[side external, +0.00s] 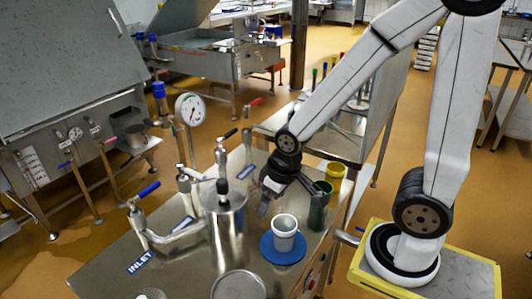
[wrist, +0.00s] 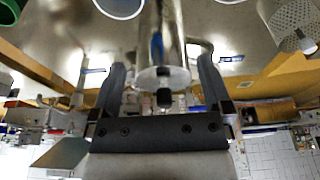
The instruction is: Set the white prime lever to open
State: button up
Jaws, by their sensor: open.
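I cannot make out a white lever for certain in either view. In the side external view, a pipe assembly with several valve levers stands on the steel table (side external: 105,283): a blue-handled lever (side external: 148,190) near the INLET label (side external: 141,262), a black-handled lever (side external: 230,133) and a red-handled lever (side external: 254,102). A steel cylinder (side external: 224,228) with a black knob on top stands among the pipes. My gripper (side external: 285,200) is open and empty above the table, right of the cylinder. In the wrist view, my gripper (wrist: 162,64) has its fingers apart, with the cylinder (wrist: 160,40) showing between them.
A white cup (side external: 284,233) stands on a blue disc (side external: 282,250) below my gripper. A green cup (side external: 318,212) and a yellow cup (side external: 335,172) stand to its right. A pressure gauge (side external: 190,109) rises behind the pipes. A perforated mould (wrist: 290,20) shows in the wrist view.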

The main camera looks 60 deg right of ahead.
jog(key=shift+w, duration=0.1)
jog(key=c, duration=0.5)
jog(key=g+h, duration=0.2)
jog(key=g, duration=0.1)
send_near(194, 172)
jog(key=shift+s+f, duration=0.25)
jog(key=shift+f, duration=0.3)
jog(key=shift+c, duration=0.2)
jog(key=shift+f, duration=0.15)
jog(key=shift+d+f, duration=0.25)
jog(key=shift+f, duration=1)
jog(key=shift+d+f, duration=0.25)
jog(key=shift+f, duration=1)
jog(key=shift+d+f, duration=0.2)
jog(key=shift+f, duration=1)
grip_shut()
